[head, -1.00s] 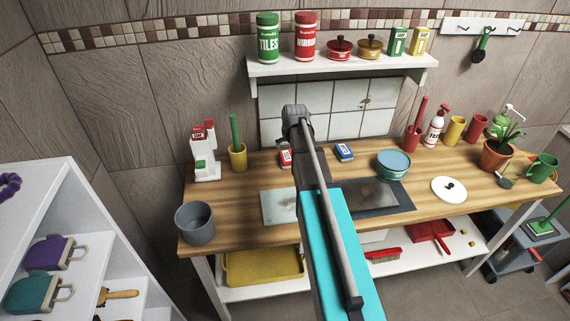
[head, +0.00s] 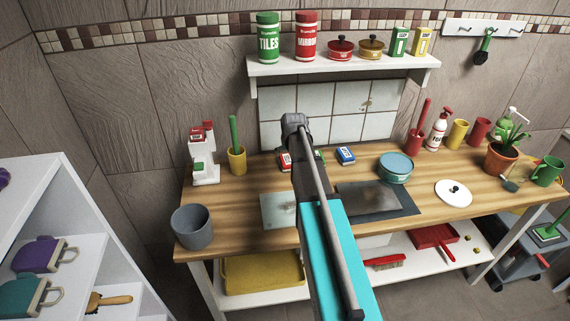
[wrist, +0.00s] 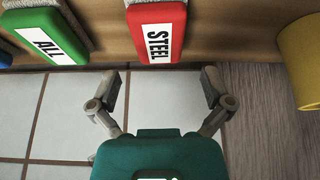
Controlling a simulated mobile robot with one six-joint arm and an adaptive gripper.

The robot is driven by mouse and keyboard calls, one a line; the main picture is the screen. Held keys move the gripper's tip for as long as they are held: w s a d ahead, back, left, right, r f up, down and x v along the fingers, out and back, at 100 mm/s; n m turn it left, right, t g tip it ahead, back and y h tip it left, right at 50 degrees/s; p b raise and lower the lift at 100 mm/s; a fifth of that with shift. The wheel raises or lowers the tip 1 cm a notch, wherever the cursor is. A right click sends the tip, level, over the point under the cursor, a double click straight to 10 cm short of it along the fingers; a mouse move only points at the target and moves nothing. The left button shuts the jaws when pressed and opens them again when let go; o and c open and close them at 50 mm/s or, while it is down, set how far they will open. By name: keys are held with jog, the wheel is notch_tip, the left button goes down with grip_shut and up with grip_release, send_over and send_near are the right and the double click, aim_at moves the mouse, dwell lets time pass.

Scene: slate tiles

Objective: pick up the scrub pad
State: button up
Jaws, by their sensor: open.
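Three pads with coloured, labelled backs lie at the back of the wooden workbench. The red pad marked STEEL (wrist: 157,32) is at top centre in the wrist view, with a pale fuzzy side. The green pad marked ALL (wrist: 47,36) is left of it, and a blue one (wrist: 5,58) is cut by the left edge. In the head view the red pad (head: 285,161) and green pad (head: 321,155) are partly hidden by my arm; the blue pad (head: 345,155) is clear. My gripper (wrist: 161,78) is open and empty, its fingertips pointing toward the red pad, one either side.
A yellow cup (wrist: 303,60) is right of the gripper in the wrist view. A loaded wall shelf (head: 345,68) hangs above the bench.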

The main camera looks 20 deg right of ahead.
aim_at(287, 159)
jog(key=shift+f, duration=0.1)
jog(key=shift+b+x, duration=2.45)
jog(key=shift+x, duration=0.05)
jog(key=shift+s, duration=0.1)
jog(key=shift+c, duration=0.3)
jog(key=c, duration=0.8)
